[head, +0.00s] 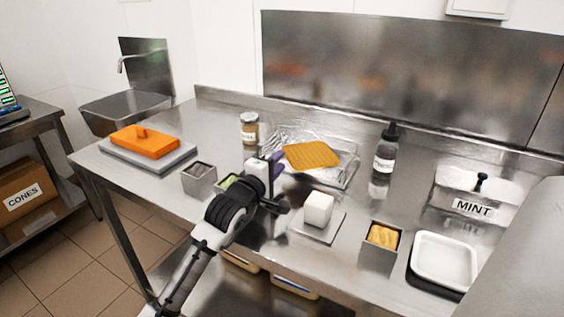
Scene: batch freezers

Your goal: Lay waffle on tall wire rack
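The waffle (312,155) is a flat orange-yellow square with a grid pattern, toward the back middle of the steel table. It is over a shiny silver tray-like piece (340,178); I cannot tell whether it rests there or is held just above. My gripper (276,164) is at the waffle's left edge, seen from behind. Its fingertips are partly hidden, so I cannot tell whether they are closed on the waffle. I cannot make out a tall wire rack clearly.
On the steel table are a jar (249,128), an orange block on a grey slab (144,142), a metal tub (199,178), a white cube (318,208), a dark bottle (385,155), a tub with yellow contents (381,250), a white tray (444,262) and a MINT pan (474,206).

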